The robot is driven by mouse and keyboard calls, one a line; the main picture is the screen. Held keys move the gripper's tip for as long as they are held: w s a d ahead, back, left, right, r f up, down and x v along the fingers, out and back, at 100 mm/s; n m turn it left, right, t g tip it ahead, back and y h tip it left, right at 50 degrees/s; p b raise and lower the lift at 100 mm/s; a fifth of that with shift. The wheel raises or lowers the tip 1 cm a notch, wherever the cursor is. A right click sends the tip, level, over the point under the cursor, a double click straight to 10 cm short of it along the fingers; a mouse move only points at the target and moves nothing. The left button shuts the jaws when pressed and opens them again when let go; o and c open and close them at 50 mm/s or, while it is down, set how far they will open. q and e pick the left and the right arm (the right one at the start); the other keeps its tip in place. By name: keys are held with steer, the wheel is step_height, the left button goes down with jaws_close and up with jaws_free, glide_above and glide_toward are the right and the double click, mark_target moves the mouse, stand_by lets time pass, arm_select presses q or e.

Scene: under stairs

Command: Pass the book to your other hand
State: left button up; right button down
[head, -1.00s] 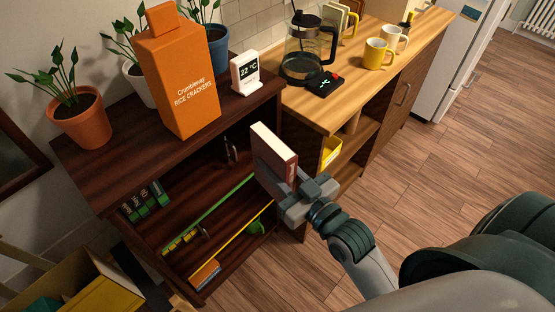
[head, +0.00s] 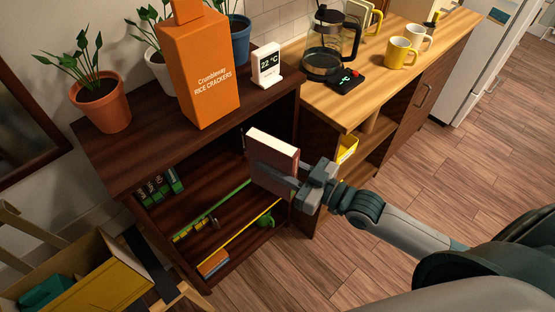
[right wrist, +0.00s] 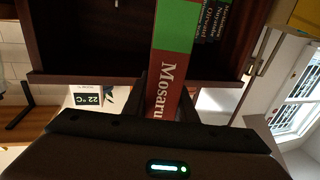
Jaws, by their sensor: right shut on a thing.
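The book (head: 272,163) is dark reddish-brown with pale page edges on top. My right gripper (head: 297,180) is shut on it and holds it upright in the air in front of the dark shelf unit. In the right wrist view the book (right wrist: 171,75) shows a red spine with a green band and the letters "Mosaru", between the two fingers of the gripper (right wrist: 168,108). The rest of the title is hidden. My left gripper is in neither view.
The dark shelf unit (head: 135,160) carries an orange rice cracker box (head: 203,75), potted plants and a small clock (head: 266,65). A wooden counter (head: 345,110) with a coffee pot (head: 328,45) and mugs stands right of it. An open box (head: 95,285) sits lower left. The floor at right is clear.

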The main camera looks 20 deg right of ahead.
steer(key=shift+w+a+f+n+g+y, duration=0.3)
steer(key=shift+n+g+y, duration=0.1)
steer(key=shift+y, duration=0.1)
steer(key=shift+w+f+n+g+y, duration=0.2)
steer(key=shift+f+n+g+y, duration=0.1)
steer(key=shift+f+n+y, duration=0.1)
steer(key=shift+w+a+f+n+g+y, duration=0.25)
steer(key=shift+a+n+g+y, duration=0.15)
steer(key=shift+g+y, duration=0.15)
steer(key=shift+w+f+n+g, duration=0.2)
steer(key=shift+f+n+g, duration=0.05)
steer(key=shift+n, duration=0.05)
steer(key=shift+w+a+f+n+g+y, duration=0.2)
steer(key=shift+a+f+n+g+y, duration=0.15)
steer(key=shift+g+y, duration=0.2)
steer(key=shift+w+f+g, duration=0.1)
steer(key=shift+f+g, duration=0.1)
steer(key=shift+g, duration=0.05)
